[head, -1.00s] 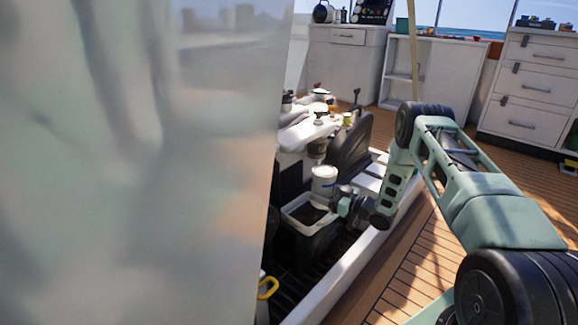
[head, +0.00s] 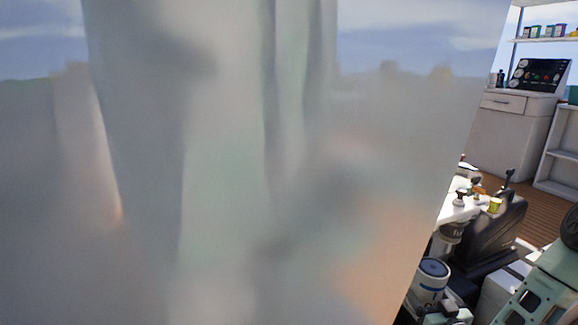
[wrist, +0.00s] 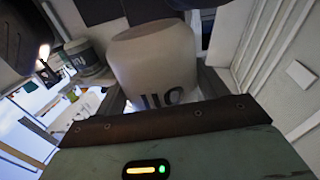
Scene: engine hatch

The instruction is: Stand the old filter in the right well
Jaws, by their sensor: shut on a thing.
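A white filter canister (head: 432,279) with a blue band shows low at the right in the head view, partly cut off by the panel edge. My gripper (head: 440,309) is just below it and shut on it. In the wrist view the filter (wrist: 155,62) fills the middle, between the fingers, with dark lettering upside down. I cannot tell from the lettering whether it is the old one. The right well cannot be made out in either view now; the panel hides much of the engine area.
A large, blurry reflective panel (head: 230,170) covers most of the head view. White engine parts (head: 462,205) and a black part (head: 490,235) stand behind the filter. Another canister (wrist: 88,58) shows in the wrist view.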

